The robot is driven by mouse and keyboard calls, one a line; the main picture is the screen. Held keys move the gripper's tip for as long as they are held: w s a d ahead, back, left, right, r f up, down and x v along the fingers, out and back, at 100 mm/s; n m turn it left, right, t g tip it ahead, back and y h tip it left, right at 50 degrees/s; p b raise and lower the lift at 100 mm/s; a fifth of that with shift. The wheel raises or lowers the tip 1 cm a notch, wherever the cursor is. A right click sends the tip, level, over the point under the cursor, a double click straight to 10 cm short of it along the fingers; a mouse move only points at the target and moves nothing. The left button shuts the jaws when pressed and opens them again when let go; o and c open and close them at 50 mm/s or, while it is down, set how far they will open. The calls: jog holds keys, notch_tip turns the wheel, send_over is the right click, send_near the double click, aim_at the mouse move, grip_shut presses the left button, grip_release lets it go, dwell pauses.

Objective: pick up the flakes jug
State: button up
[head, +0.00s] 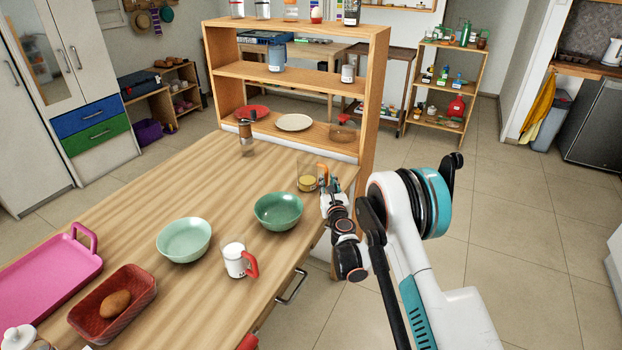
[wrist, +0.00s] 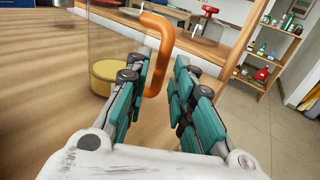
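The flakes jug (head: 306,183) is a clear jug with a yellow layer at the bottom and an orange handle. It stands upright near the table's far right corner. In the wrist view the jug (wrist: 104,78) is at the upper left, with its orange handle (wrist: 161,45) facing me. My gripper (wrist: 165,72) is open. The handle shows just ahead of and between the fingers, its lower end close to the left finger. I cannot tell whether they touch. In the head view my gripper (head: 327,187) is right beside the jug's handle side and partly covers it.
A green bowl (head: 279,211), a paler bowl (head: 184,240) and a white mug with a red handle (head: 235,259) stand nearer on the table. A brown-topped grinder (head: 246,133) stands farther back. A wooden shelf (head: 290,80) rises behind the table's far edge.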

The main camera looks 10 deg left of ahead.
aim_at(327, 179)
jog(key=w, duration=0.1)
jog(key=w+b, duration=0.1)
jog(key=shift+w+a+f, duration=0.3)
jog(key=shift+f, duration=0.05)
jog(key=shift+w+a+r, duration=0.15)
jog(key=shift+w, duration=0.4)
grip_shut()
jog(key=shift+r, duration=0.15)
